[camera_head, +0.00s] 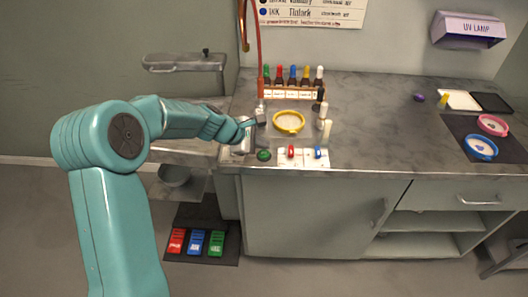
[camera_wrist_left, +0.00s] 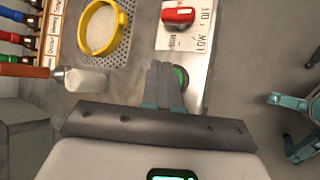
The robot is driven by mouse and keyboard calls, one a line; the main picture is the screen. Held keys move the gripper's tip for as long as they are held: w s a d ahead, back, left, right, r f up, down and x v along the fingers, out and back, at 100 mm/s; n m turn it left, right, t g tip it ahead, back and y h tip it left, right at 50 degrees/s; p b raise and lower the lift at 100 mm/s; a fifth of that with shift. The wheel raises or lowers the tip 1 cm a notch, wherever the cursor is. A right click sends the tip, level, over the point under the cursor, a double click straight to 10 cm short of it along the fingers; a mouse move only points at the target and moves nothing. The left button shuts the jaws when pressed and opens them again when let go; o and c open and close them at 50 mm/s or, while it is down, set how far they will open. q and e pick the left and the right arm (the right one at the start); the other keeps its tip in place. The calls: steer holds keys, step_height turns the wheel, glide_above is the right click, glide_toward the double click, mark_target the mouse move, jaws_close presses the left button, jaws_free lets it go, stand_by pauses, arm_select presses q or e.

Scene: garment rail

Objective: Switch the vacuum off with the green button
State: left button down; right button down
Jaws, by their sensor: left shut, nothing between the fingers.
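The green button also shows in the left wrist view (camera_wrist_left: 181,78), partly hidden behind the fingers. My left gripper (camera_head: 256,144) is shut and empty, with its fingertips (camera_wrist_left: 160,68) right beside the button in that view. I cannot tell whether they touch it. The red switch (camera_wrist_left: 179,15) stands by the labels "OFF" and "LOW". My right gripper is not in view.
A yellow-rimmed dish (camera_head: 289,121) and a rack of capped bottles (camera_head: 293,91) stand behind the button. Red, blue and green pedals (camera_head: 196,243) lie on the floor mat. The bench's middle is clear.

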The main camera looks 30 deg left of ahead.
mark_target(261, 155)
arm_select(q)
step_height(261, 155, up, 5)
steer(key=p, duration=0.4)
steer(key=shift+f, duration=0.1)
steer(key=shift+s, duration=0.1)
stand_by(0.3)
